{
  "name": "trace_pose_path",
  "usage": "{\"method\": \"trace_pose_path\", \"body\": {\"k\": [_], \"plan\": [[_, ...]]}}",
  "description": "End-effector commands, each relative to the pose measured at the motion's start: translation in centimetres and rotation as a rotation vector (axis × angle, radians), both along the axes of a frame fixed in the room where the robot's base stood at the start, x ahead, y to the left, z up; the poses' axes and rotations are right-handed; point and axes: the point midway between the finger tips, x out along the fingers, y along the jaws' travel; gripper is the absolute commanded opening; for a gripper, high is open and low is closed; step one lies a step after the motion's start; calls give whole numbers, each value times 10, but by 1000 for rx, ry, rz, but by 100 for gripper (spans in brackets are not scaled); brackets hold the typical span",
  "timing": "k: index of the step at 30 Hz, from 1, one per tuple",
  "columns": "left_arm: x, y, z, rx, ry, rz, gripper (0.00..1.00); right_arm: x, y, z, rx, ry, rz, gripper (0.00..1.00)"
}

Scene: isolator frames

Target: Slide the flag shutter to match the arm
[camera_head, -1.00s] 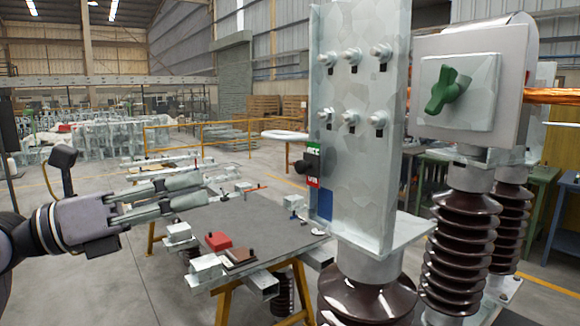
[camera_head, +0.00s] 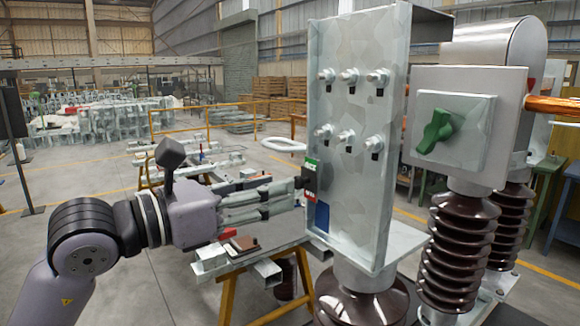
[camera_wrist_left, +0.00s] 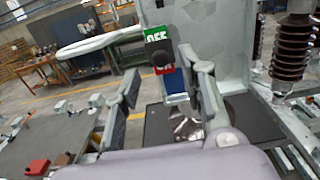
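The flag plate (camera_head: 311,177) is on the left edge of the pale upright panel, green at the top and red below. In the left wrist view the green part (camera_wrist_left: 157,35) carries white letters that look like OFF. A dark shutter knob (camera_wrist_left: 162,60) sits between the green and red parts. My left gripper (camera_head: 296,192) points at the plate from the left, its fingertips close to the knob. In the left wrist view (camera_wrist_left: 160,72) its fingers are spread on either side of the knob; contact is unclear. A green handle (camera_head: 436,132) sits tilted on the box at right.
The pale panel (camera_head: 350,105) with several bolts stands on a brown ribbed insulator (camera_head: 365,300). More insulators (camera_head: 462,235) stand to its right. A work table (camera_head: 270,240) with metal parts lies below my left arm. A blue patch (camera_head: 322,216) is under the flag plate.

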Motion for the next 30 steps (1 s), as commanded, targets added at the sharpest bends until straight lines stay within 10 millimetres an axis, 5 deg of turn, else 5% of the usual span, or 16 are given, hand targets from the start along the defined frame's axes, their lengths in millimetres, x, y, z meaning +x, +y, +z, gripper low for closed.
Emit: {"method": "trace_pose_path", "body": {"k": [7, 19, 30], "plan": [[20, -29, 2, 0, 2, -2, 38, 0, -3, 19, -4, 0, 1, 23], [26, -35, -1, 1, 1, 0, 38, 0, -4, 20, -5, 0, 0, 23], [25, -35, -1, 1, 1, 0, 14, 1, -4, 20, -5, -1, 0, 23]]}}
